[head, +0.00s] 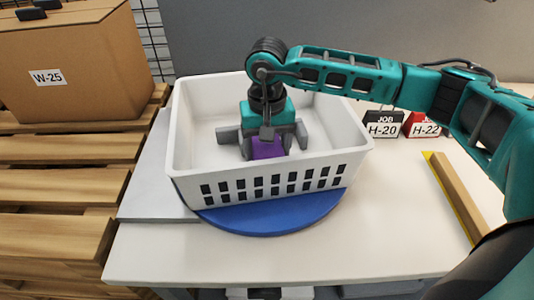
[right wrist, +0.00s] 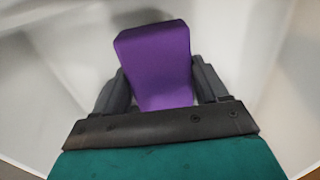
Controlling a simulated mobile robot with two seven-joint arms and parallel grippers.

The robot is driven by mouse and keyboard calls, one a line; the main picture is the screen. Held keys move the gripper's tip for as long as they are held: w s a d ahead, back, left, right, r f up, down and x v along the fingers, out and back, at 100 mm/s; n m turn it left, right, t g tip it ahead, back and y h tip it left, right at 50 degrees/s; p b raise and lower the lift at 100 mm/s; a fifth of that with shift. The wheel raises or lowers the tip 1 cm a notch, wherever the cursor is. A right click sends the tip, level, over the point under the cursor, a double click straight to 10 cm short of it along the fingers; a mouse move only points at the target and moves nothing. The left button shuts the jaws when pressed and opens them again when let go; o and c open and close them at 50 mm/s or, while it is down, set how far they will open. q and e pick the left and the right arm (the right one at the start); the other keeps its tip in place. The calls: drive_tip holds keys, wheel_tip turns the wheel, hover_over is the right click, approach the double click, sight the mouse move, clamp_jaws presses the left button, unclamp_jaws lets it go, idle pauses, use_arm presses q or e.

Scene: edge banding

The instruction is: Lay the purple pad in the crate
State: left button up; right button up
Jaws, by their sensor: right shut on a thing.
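The purple pad (head: 267,148) is inside the white crate (head: 270,180), near its middle. My right gripper (head: 263,148) reaches down into the crate from above and is shut on the pad. In the right wrist view the pad (right wrist: 157,62) sits between the two dark fingers of the gripper (right wrist: 160,88), with the crate's pale inside around it. I cannot tell whether the pad touches the crate floor. The crate's slotted front wall is nearest to me. My left gripper is not in view.
The crate stands on a round blue disc (head: 270,220) on the white table (head: 300,262). A cardboard box (head: 75,65) sits on wooden pallets at the left. Black H-20 (head: 385,125) and red H-22 (head: 425,124) job tags and a wooden strip (head: 457,197) are at the right.

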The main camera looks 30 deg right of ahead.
sight(267, 146)
wheel_tip(267, 146, down, 3)
drive_tip(key=shift+r, duration=0.1)
drive_tip(key=o, duration=1)
drive_tip(key=shift+r, duration=0.15)
wheel_tip(267, 146, up, 12)
drive_tip(key=shift+f+b, duration=0.1)
drive_tip(key=shift+b, duration=0.25)
